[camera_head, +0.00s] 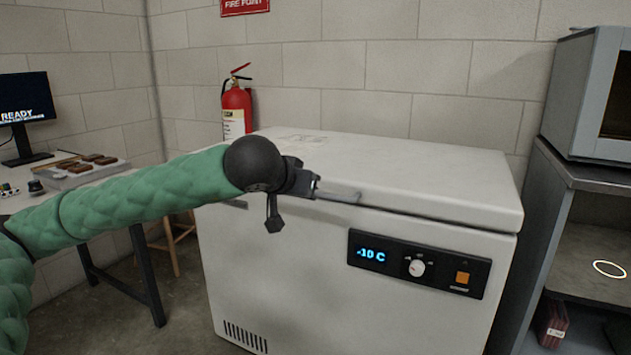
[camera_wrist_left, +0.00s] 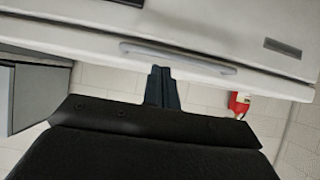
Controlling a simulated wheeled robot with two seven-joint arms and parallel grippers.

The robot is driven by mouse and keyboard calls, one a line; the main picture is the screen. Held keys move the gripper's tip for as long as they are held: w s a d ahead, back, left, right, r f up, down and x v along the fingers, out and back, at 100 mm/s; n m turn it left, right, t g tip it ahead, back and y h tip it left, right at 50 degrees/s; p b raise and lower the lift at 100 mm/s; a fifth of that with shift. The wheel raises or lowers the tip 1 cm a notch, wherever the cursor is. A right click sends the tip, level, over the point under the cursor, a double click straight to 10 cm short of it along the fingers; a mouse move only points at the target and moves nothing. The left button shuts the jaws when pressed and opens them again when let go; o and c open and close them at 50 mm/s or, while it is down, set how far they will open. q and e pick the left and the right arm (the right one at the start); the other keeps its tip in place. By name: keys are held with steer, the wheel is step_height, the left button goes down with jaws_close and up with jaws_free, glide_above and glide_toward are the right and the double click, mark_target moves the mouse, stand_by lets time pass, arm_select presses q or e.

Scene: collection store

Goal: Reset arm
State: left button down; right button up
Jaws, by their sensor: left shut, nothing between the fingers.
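My left arm comes in from the left in the head view, wrapped in green padding. My left gripper (camera_head: 314,186) is shut and empty at the front edge of the white chest freezer (camera_head: 300,270). It appears close to the lid handle (camera_head: 338,195); the head view does not show clearly whether they touch. The left wrist view shows the shut fingers (camera_wrist_left: 161,72) beside the grey handle (camera_wrist_left: 190,58), upside down. The freezer lid (camera_head: 400,165) looks closed. My right gripper is not in view.
The freezer's control panel (camera_head: 418,264) reads -10 C. A fire extinguisher (camera_head: 236,110) stands behind the freezer. A desk with a monitor (camera_head: 24,100) and a tray (camera_head: 82,170) is at left. A grey shelf unit (camera_head: 595,240) with an appliance (camera_head: 590,95) on top stands at right.

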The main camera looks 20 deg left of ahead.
arm_select(q)
steer(key=shift+s+r, duration=0.2)
steer(key=shift+s, duration=1.9)
